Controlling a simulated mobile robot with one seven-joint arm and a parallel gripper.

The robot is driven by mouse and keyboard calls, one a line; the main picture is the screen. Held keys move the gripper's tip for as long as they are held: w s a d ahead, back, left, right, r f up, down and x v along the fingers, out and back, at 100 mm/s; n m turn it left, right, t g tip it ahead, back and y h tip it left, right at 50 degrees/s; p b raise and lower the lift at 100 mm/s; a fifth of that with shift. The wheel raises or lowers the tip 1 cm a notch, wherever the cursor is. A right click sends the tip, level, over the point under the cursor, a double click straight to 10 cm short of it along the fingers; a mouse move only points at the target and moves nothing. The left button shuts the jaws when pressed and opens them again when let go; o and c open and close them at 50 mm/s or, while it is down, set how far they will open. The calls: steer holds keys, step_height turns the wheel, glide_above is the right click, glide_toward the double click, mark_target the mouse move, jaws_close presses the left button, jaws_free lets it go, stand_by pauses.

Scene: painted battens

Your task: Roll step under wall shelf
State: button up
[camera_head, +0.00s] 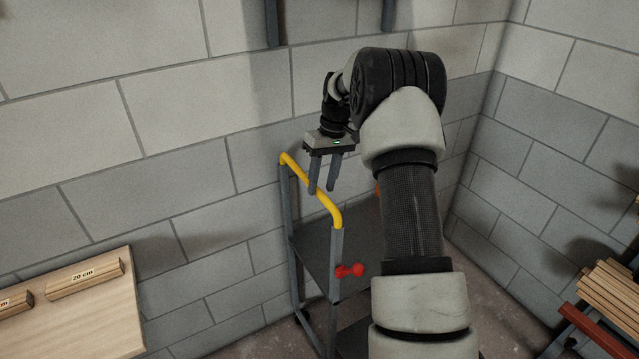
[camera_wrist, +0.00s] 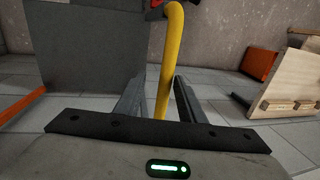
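The step (camera_head: 335,262) stands against the block wall. It has a grey frame, a dark platform, a yellow top rail (camera_head: 291,163) and a red knob (camera_head: 350,270) on its near post. My gripper (camera_head: 323,190) points down at the rail, with its fingers apart. In the wrist view the yellow rail (camera_wrist: 173,50) runs between the two fingers (camera_wrist: 164,88), with gaps beside it, so it does not look clamped. Two dark uprights (camera_head: 272,22) on the wall at the top edge may belong to the wall shelf; the shelf itself is out of view.
A wooden board (camera_head: 95,325) with labelled battens (camera_head: 85,279) is at the lower left. Stacked battens (camera_head: 612,295) on a red-edged rack are at the lower right, near the side wall. My arm hides part of the step and floor.

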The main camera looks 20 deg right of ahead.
steer(key=shift+a, duration=0.2)
steer(key=d+r, duration=0.3)
steer(key=r, duration=1.4)
steer(key=shift+w+d+p, duration=0.2)
steer(key=shift+w+p, duration=0.1)
steer(key=shift+p, duration=0.1)
